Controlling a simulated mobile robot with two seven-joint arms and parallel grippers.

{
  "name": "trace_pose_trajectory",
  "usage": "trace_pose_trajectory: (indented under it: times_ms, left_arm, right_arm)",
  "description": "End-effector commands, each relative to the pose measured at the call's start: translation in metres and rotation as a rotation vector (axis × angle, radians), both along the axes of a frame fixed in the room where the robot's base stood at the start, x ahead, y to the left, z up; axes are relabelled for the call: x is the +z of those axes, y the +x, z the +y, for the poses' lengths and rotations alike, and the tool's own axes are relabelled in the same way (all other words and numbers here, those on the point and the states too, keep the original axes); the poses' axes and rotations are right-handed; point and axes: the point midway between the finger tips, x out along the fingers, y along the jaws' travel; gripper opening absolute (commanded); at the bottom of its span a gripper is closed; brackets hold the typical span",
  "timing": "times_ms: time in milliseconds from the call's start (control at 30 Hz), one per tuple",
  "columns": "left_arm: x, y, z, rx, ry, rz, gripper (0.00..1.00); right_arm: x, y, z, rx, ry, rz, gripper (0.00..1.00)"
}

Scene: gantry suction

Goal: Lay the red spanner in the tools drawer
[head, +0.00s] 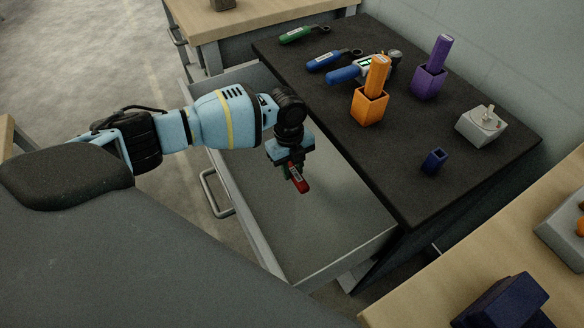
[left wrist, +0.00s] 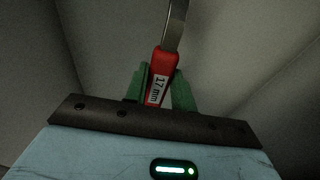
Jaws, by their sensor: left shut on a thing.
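The red spanner (head: 299,181) is in my left gripper (head: 291,170), over the inside of the open tools drawer (head: 330,217). In the left wrist view the green fingers of my left gripper (left wrist: 158,88) are shut on the red spanner's handle (left wrist: 168,62), which carries a "17 mm" label. The spanner's metal shaft runs up out of the top of that view, so its far end is hidden. I cannot tell whether the spanner touches the drawer floor. The visible drawer floor is bare. My right gripper is not in view.
The black bench top (head: 400,160) beside the drawer holds a green spanner (head: 303,34), a blue spanner (head: 332,59), an orange holder (head: 369,106), a purple holder (head: 429,82), a grey block (head: 481,127) and a small blue cup (head: 433,161). Wooden tables stand at the top and lower right.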

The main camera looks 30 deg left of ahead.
Motion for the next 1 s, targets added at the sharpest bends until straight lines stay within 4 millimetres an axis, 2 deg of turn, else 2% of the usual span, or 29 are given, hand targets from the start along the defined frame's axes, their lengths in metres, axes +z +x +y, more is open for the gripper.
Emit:
trace_pose_trajectory:
  times_ms: [100,233,467,767,1000]
  left_arm:
    - [-0.003,0.014,0.01,0.002,0.001,0.0,0.0]
    - [-0.003,0.022,0.015,0.0,0.0,0.0,0.0]
    - [-0.004,0.023,0.017,-0.001,-0.001,0.0,0.0]
    - [-0.036,0.023,0.017,0.001,0.001,0.002,0.0]
    - [-0.038,0.023,0.017,0.001,0.0,0.0,0.0]
  right_arm:
    - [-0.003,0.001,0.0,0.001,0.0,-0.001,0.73]
    - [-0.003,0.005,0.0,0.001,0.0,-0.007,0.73]
    - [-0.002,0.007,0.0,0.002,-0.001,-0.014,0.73]
    - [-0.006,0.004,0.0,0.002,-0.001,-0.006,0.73]
    - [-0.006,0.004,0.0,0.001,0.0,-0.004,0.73]
